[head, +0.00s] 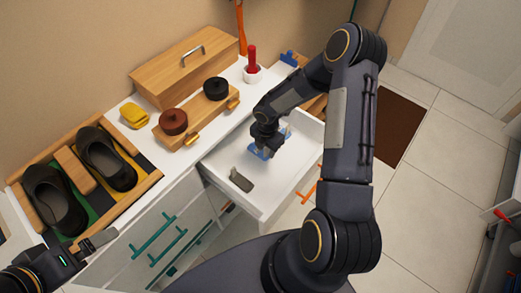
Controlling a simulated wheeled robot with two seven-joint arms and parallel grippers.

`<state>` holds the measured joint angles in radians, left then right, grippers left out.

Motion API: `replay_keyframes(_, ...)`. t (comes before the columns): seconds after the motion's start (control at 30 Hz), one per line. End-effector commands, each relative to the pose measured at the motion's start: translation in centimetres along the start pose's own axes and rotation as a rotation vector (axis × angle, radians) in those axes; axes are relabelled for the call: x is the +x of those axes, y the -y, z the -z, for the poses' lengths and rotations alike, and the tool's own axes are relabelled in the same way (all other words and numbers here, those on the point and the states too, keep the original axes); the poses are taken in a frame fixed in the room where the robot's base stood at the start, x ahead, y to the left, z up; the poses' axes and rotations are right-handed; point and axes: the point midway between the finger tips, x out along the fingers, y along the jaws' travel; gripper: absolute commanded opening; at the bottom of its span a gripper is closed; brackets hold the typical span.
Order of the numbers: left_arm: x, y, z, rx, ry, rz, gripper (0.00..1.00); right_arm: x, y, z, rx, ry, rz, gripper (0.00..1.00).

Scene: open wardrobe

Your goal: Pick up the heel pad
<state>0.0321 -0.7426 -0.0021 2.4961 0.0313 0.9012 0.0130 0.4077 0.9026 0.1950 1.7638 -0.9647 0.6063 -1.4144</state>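An open white drawer (262,201) holds a small dark grey piece (241,180) near its front left and a flat blue piece (256,153) further back. Either could be the heel pad; I cannot tell which from this view. My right gripper (267,151) reaches down into the drawer over the blue piece and partly hides it. Its fingers are too small and dark to show whether they are open or shut, or whether they touch the piece.
On the cabinet top are a wooden tray (151,181) with two dark shoes (106,160), a yellow item (134,115), a wooden block with round tins (172,121), a wooden box (184,68) and a red-handled tool in a white cup (252,73). The drawer walls surround my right gripper.

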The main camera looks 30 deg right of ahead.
Motion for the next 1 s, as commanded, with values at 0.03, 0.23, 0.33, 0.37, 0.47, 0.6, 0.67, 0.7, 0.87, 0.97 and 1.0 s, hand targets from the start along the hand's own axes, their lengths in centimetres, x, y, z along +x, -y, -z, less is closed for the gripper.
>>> replay_keyframes(0.03, -0.12, -0.05, 0.06, 0.0, 0.0, 0.0, 1.0, 0.67, -0.01, 0.04, 0.0, -0.001, 0.001, 0.35)
replay_keyframes(0.23, -0.14, -0.07, 0.06, 0.0, 0.0, 0.0, 1.0, 1.62, -0.03, 0.0, 0.0, 0.001, -0.001, 0.35)
replay_keyframes(0.33, -0.13, -0.06, 0.05, 0.0, 0.0, 0.0, 1.0, 1.6, -0.03, -0.01, 0.001, 0.001, -0.001, 0.35)
replay_keyframes(0.37, -0.12, -0.06, 0.05, 0.0, 0.0, 0.0, 1.0, 1.59, -0.03, -0.01, 0.001, 0.001, -0.001, 0.35)
replay_keyframes(0.47, -0.12, -0.06, 0.05, 0.0, 0.0, 0.0, 1.0, 1.58, -0.03, 0.0, 0.001, 0.001, -0.001, 0.23)
replay_keyframes(0.6, -0.12, -0.06, 0.05, 0.0, 0.0, 0.0, 1.0, 1.57, -0.04, 0.0, 0.001, 0.0, -0.001, 0.04)
replay_keyframes(0.67, -0.12, -0.06, 0.05, 0.0, 0.0, 0.0, 1.0, 1.56, -0.04, 0.0, 0.001, 0.0, -0.001, 0.0)
replay_keyframes(0.7, -0.12, -0.06, 0.05, 0.0, 0.0, 0.0, 1.0, 1.56, -0.04, 0.01, 0.001, 0.0, -0.001, 0.0)
replay_keyframes(0.87, -0.13, -0.06, 0.05, 0.0, 0.0, 0.0, 1.0, 1.55, -0.04, 0.0, 0.001, 0.001, -0.001, 0.0)
replay_keyframes(0.97, -0.12, -0.06, 0.05, 0.0, 0.0, 0.0, 1.0, 1.46, -0.05, 0.0, 0.001, 0.001, -0.002, 0.0)
replay_keyframes(1.0, -0.12, -0.05, 0.05, 0.0, 0.0, 0.0, 1.0, 1.34, -0.06, -0.01, 0.001, 0.001, -0.002, 0.0)
